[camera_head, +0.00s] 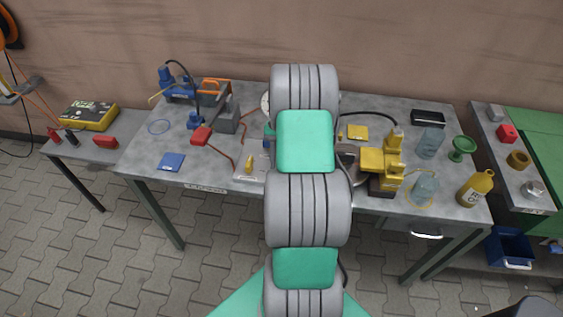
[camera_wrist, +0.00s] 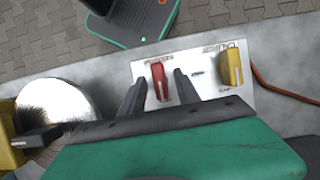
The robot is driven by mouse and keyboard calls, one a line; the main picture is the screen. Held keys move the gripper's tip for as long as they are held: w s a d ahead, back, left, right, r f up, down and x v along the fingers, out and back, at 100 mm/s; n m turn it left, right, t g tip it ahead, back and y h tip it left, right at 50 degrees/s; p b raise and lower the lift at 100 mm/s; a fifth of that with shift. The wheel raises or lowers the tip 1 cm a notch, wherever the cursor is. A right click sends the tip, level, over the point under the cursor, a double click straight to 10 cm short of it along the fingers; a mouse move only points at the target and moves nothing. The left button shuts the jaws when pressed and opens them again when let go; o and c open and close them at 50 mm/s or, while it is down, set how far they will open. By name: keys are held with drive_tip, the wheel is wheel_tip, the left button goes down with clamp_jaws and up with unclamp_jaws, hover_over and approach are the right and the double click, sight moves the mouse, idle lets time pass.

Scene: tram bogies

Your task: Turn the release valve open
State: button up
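In the wrist view a white plate (camera_wrist: 205,98) on the grey bench carries a red handle (camera_wrist: 159,80) and a yellow handle (camera_wrist: 232,66). Printed labels beside them are too small to read, so I cannot tell which handle is the release valve. My gripper (camera_wrist: 160,78) is open, with one dark finger on each side of the red handle and a visible gap to both sides. In the head view the yellow handle (camera_head: 249,164) shows left of my arm; the red handle and my gripper are hidden behind the arm.
A shiny round metal part (camera_wrist: 60,105) lies beside the plate in the wrist view. In the head view, a yellow device (camera_head: 381,162) and a yellow bottle (camera_head: 475,188) stand right of my arm. A red pedal (camera_head: 201,136) and blue pad (camera_head: 171,161) are at left.

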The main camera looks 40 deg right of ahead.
drive_tip(key=v, duration=0.7)
drive_tip(key=shift+r+p, duration=0.35)
drive_tip(key=shift+d, duration=0.15)
